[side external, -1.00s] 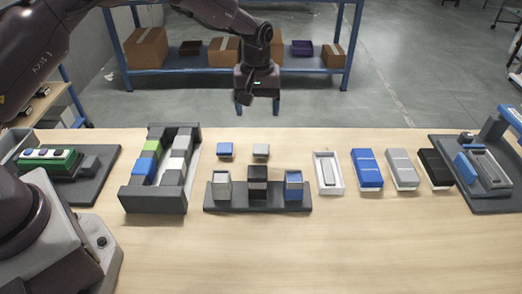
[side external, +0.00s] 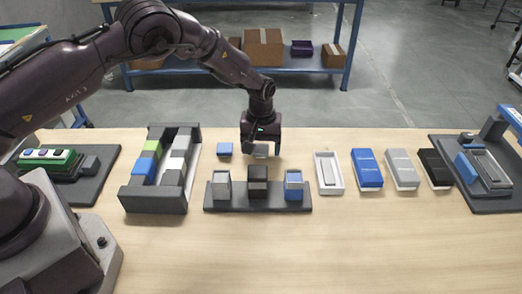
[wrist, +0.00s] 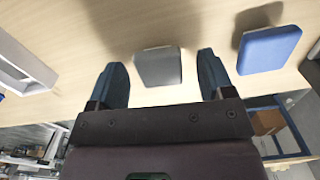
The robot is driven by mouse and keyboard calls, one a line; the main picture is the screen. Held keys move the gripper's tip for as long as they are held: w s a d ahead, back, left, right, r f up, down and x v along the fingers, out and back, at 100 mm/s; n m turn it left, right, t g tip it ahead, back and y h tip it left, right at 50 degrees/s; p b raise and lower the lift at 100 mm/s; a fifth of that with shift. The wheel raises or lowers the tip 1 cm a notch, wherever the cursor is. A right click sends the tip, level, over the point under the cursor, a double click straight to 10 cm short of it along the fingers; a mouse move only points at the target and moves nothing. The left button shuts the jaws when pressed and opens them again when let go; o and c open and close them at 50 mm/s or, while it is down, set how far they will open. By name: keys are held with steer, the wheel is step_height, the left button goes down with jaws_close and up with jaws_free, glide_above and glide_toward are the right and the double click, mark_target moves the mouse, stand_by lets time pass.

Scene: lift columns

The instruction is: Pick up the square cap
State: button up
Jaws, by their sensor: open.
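Two squarish caps lie on the table behind the dark stand: a grey cap (side external: 261,151) and a blue cap (side external: 224,149). My gripper (side external: 261,154) is low over the grey cap, pointing down, with its fingers apart. In the wrist view, the grey cap (wrist: 158,67) lies between and just beyond the two open fingertips (wrist: 161,60), with a gap on either side. The blue cap (wrist: 268,49) lies outside the fingers, to the right in that view. Nothing is held. The exact height of the fingertips over the table is hard to tell.
A dark stand (side external: 218,205) with grey, black and blue columns is in front of the caps. A dark rack (side external: 150,203) with coloured blocks is at left. A white tray (side external: 338,188) and blue, grey and black boxes are at right. The front table is clear.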

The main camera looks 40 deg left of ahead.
steer(key=shift+f, duration=0.4)
steer(key=shift+c, duration=0.2)
steer(key=c, duration=1)
steer(key=shift+o, duration=0.2)
steer(key=shift+r, duration=0.15)
